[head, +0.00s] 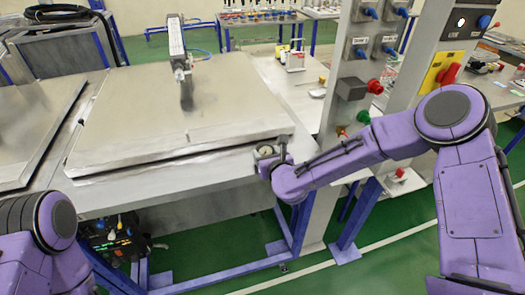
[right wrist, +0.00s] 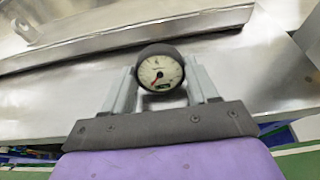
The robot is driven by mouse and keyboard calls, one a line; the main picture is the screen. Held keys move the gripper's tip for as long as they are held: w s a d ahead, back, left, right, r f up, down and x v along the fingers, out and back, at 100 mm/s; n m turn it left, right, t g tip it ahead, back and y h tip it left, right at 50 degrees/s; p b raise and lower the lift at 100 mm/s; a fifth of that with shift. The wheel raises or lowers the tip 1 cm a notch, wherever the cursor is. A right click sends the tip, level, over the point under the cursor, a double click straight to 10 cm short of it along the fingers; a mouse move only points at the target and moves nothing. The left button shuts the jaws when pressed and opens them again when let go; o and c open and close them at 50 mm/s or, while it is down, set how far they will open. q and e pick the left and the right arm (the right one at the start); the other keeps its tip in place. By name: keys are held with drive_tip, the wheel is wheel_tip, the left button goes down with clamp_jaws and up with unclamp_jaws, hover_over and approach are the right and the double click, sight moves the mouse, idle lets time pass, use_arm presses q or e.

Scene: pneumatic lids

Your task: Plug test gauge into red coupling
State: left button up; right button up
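The test gauge (head: 265,152) is a round dial with a pale face and dark rim. In the right wrist view the gauge (right wrist: 160,73) sits between the two grey fingers of my right gripper (right wrist: 161,78), which appear to press on its sides. In the head view my right gripper (head: 272,160) is at the bench's front right corner. A red round fitting (head: 375,86) sticks out of a dark box on the grey post, above and right of the gripper. I cannot tell whether it is the red coupling. My left gripper is outside the views.
A large metal lid (head: 190,110) with a cylinder (head: 177,45) on top covers much of the bench. The grey post (head: 350,60) carries blue sockets and a green fitting (head: 363,117). A red switch (head: 449,74) sits on a yellow plate. A second lid lies at left.

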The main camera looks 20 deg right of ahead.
drive_tip(key=c, duration=0.5)
drive_tip(key=shift+o, duration=0.2)
drive_tip(key=shift+r+p, duration=2.1)
drive_tip(key=shift+r, duration=1)
